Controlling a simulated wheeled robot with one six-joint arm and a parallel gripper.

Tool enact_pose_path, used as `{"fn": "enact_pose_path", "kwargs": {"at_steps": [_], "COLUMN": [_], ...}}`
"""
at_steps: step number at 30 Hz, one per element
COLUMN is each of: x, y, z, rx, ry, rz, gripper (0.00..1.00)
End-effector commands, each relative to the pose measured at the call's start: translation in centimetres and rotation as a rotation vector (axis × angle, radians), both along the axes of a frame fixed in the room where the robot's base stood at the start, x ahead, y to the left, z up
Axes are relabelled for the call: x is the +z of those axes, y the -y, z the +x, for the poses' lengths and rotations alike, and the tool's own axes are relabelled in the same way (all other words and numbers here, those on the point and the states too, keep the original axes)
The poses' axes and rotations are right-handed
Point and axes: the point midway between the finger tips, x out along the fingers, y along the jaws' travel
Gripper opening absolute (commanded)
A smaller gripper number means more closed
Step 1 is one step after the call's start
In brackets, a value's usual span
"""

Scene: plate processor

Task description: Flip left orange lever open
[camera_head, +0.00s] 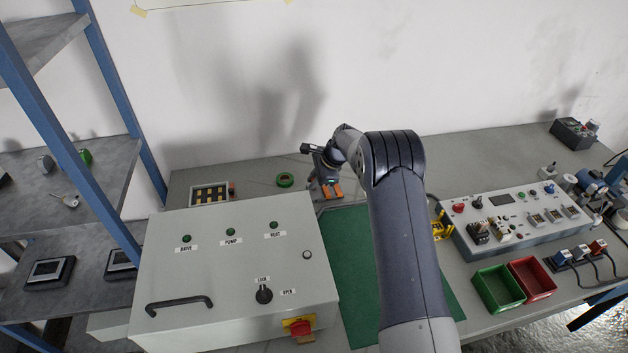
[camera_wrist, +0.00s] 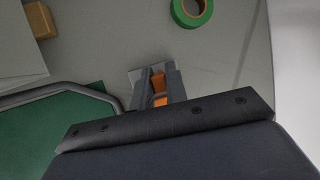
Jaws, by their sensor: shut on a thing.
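My gripper (camera_head: 318,190) points down at the back of the table, at the far end of the green mat. In the wrist view my gripper (camera_wrist: 157,86) has its two grey fingers close together, with an orange lever (camera_wrist: 158,80) between them. In the head view orange (camera_head: 333,191) shows right beside the fingertips, on a small pale fixture. The fingers hide much of the lever and fixture, so I cannot tell the lever's exact angle or make out a second lever clearly.
A green tape roll (camera_head: 285,180) lies left of my gripper and also shows in the wrist view (camera_wrist: 191,10). A large grey control cabinet (camera_head: 235,260) stands in front left. The green mat (camera_head: 345,255) is mostly clear. Green (camera_head: 497,288) and red (camera_head: 531,279) bins sit right.

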Motion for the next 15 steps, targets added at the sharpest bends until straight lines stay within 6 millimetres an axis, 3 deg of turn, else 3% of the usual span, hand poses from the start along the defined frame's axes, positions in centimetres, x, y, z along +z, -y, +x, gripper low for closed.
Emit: {"fn": "enact_pose_path", "kwargs": {"at_steps": [3,15], "x": [0.01,0.19], "y": [0.0,-0.19], "z": [0.0,0.47], "rx": [0.0,0.003], "ry": [0.0,-0.065], "rz": [0.0,-0.009], "gripper": [0.0,0.0]}}
